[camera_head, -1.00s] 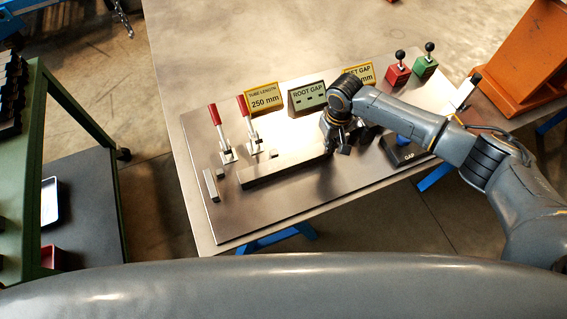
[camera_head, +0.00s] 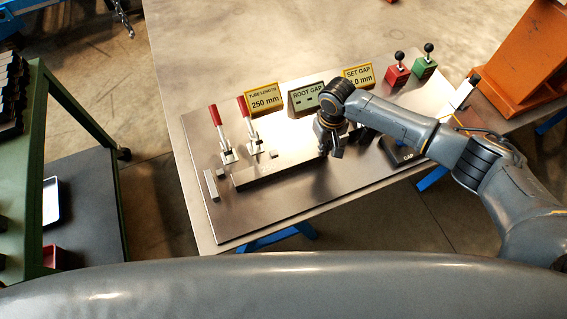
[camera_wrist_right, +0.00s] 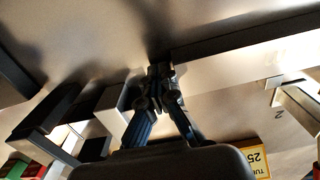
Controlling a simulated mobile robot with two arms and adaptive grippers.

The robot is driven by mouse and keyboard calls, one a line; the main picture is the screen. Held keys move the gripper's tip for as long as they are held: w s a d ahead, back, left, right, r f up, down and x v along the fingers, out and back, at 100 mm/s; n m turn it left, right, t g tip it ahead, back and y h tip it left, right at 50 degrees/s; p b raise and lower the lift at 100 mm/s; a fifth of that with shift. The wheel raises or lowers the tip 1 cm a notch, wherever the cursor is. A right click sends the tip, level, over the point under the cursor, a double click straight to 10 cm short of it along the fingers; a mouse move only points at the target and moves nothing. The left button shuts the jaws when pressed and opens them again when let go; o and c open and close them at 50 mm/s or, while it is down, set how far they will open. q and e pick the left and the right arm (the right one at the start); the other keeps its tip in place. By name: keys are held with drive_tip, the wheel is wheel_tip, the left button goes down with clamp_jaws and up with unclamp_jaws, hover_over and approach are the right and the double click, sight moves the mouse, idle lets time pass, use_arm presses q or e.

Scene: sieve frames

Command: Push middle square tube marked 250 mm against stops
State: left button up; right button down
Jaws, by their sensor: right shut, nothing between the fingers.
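A grey square tube (camera_head: 275,170) lies on the metal fixture plate (camera_head: 285,203), near the 250 mm tube length sign (camera_head: 264,100). A short upright stop bar (camera_head: 211,185) stands left of the tube's left end, with a small gap between them in the head view. My right gripper (camera_head: 327,150) is low at the tube's right end, shut and empty. In the right wrist view its fingertips (camera_wrist_right: 160,75) are at the near end of the tube (camera_wrist_right: 245,36) and seem to touch it. My left gripper is not in view.
Two toggle clamps with red handles (camera_head: 216,115) stand behind the tube's left part. Signs for root gap (camera_head: 306,97) and set gap (camera_head: 358,77) line the back. A black gap block (camera_head: 405,152) lies right of my gripper. The plate's front is clear.

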sight(314, 151)
drive_tip(key=shift+s+a+p, duration=0.25)
drive_tip(key=shift+a, duration=0.5)
drive_tip(key=shift+s+a+p, duration=0.3)
drive_tip(key=shift+a, duration=0.4)
drive_tip(key=shift+s+a+p, duration=0.25)
drive_tip(key=shift+a, duration=0.5)
drive_tip(key=shift+w+d, duration=0.1)
drive_tip(key=shift+d, duration=0.1)
drive_tip(key=shift+w+d+r+p, duration=0.1)
drive_tip(key=shift+d+p, duration=0.3)
drive_tip(key=shift+p, duration=0.05)
wheel_tip(314, 151, up, 7)
drive_tip(key=p, duration=0.7)
drive_tip(key=shift+p, duration=0.4)
